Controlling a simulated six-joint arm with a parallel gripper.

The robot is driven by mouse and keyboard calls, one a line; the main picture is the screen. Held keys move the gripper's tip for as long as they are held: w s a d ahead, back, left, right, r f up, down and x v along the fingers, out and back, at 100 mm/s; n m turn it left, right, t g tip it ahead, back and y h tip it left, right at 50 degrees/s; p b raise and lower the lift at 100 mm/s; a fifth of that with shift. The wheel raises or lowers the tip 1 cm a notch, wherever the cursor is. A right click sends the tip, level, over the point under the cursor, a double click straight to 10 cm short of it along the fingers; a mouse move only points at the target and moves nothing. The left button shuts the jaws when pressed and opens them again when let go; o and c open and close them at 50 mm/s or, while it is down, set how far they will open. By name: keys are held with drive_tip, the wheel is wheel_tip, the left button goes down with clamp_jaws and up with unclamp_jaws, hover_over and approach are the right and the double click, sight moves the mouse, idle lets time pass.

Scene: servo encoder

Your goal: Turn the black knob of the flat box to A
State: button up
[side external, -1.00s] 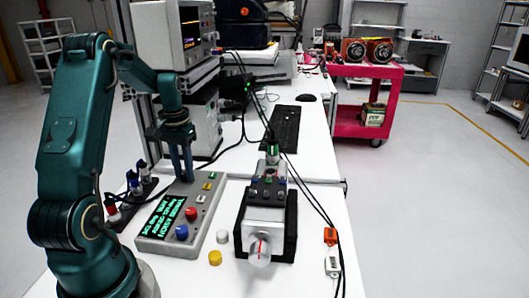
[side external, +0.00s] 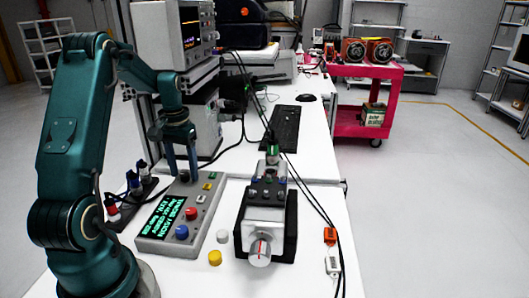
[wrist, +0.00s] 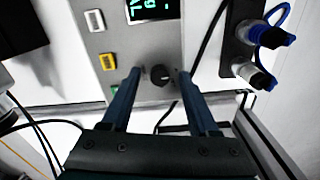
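The flat grey box (side external: 203,222) lies on the white table, with a green-lit text display (side external: 166,217) and red, blue, yellow and green buttons. The black knob (wrist: 161,75) shows in the wrist view on the box face, beyond the display; my fingers hide it in the side view. My gripper (wrist: 159,72) is open, with one finger on each side of the knob and a visible gap on both sides. In the side view my gripper (side external: 182,178) points down at the far end of the box. The knob's pointer direction is too small to read surely.
A servo unit with a round dial (side external: 260,252) and red line stands right of the box. Loose white (side external: 222,236) and yellow (side external: 215,258) caps lie between them. Plugs (side external: 136,188) stand left of the box. Cables run along the table's right side.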

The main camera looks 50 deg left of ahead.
sight(186, 174)
drive_tip(key=shift+r, duration=2.6)
drive_tip(key=shift+w+d, duration=0.1)
drive_tip(key=shift+d, duration=0.05)
drive_tip(key=w+d+r+m+t+y, duration=0.1)
drive_tip(key=d+r+m+t, duration=0.15)
drive_tip(key=d+r, duration=0.4)
drive_tip(key=w+d+r+m+t, duration=0.1)
drive_tip(key=d+r+m, duration=0.2)
drive_tip(key=d, duration=0.6)
drive_tip(key=s+d+f+m+t+h, duration=0.1)
drive_tip(key=s+d+f+t, duration=0.1)
drive_tip(key=s+d, duration=0.7)
drive_tip(key=shift+s+d+f, duration=0.35)
drive_tip(key=shift+d+f, duration=0.25)
drive_tip(key=shift+f, duration=0.15)
